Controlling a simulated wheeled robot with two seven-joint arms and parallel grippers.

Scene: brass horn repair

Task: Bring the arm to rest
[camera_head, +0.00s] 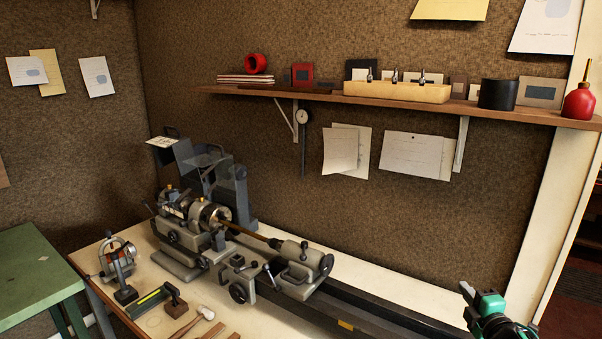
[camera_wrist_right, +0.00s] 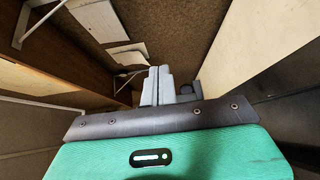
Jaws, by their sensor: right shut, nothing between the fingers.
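My right gripper (camera_head: 476,291) is at the lower right of the head view, in front of the wall and right of the lathe, with its green body cut by the bottom edge. In the right wrist view its two grey fingers (camera_wrist_right: 157,86) are together with nothing between them. It touches nothing that I can see. My left gripper is not in the head view.
A lathe (camera_head: 190,257) stands on the pale bench (camera_head: 160,320), with small tools in front of it. A wooden shelf (camera_head: 330,98) on the wall holds a red oil bottle (camera_head: 578,103) and boxes. A green table (camera_head: 35,270) is at the left.

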